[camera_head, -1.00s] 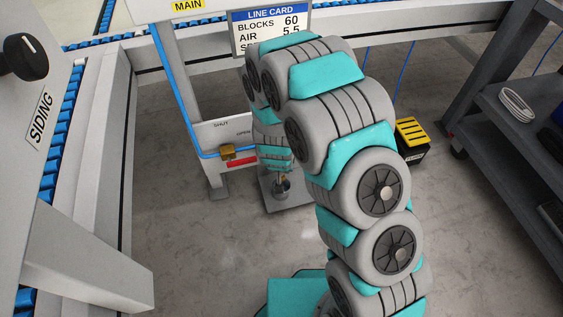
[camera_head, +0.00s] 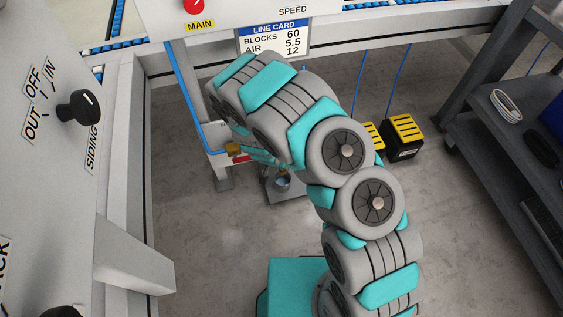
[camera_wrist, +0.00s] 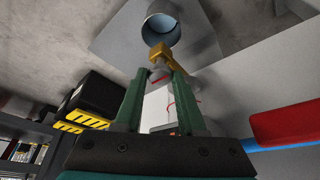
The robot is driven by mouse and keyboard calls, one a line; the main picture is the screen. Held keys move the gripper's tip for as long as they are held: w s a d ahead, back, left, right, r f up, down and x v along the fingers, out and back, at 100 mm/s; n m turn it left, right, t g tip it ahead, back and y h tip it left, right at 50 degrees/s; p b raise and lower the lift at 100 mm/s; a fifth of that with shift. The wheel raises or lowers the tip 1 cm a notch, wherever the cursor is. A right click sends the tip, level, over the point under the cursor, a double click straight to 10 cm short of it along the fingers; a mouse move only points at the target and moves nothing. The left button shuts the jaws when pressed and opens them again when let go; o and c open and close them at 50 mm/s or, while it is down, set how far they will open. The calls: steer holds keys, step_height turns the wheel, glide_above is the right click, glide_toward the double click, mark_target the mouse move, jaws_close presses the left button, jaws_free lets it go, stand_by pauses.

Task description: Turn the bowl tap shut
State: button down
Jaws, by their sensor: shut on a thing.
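The bowl tap (camera_wrist: 170,55) is a small brass piece in the wrist view, just beyond my fingertips. A round bowl or cup (camera_wrist: 160,30), bluish inside, lies beyond it; it also shows in the head view (camera_head: 283,181), low on a grey plate. My gripper (camera_wrist: 160,75) has two green fingers, shut on a small grey part at the near side of the brass piece. How the tap is turned I cannot tell. In the head view my arm hides most of the gripper.
A red lever (camera_wrist: 287,120) is close on the right in the wrist view, beside a blue pipe (camera_wrist: 290,144). A brass valve (camera_head: 233,149) shows at the pipe's end. Black-and-yellow boxes (camera_head: 404,137) stand on the floor, near a grey shelf (camera_head: 500,150).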

stand_by(0.5)
steer(key=c, duration=0.5)
jaws_free()
steer(key=v, duration=0.7)
steer(key=shift+s+r, duration=0.15)
steer(key=shift+r, duration=0.2)
steer(key=shift+a, duration=0.1)
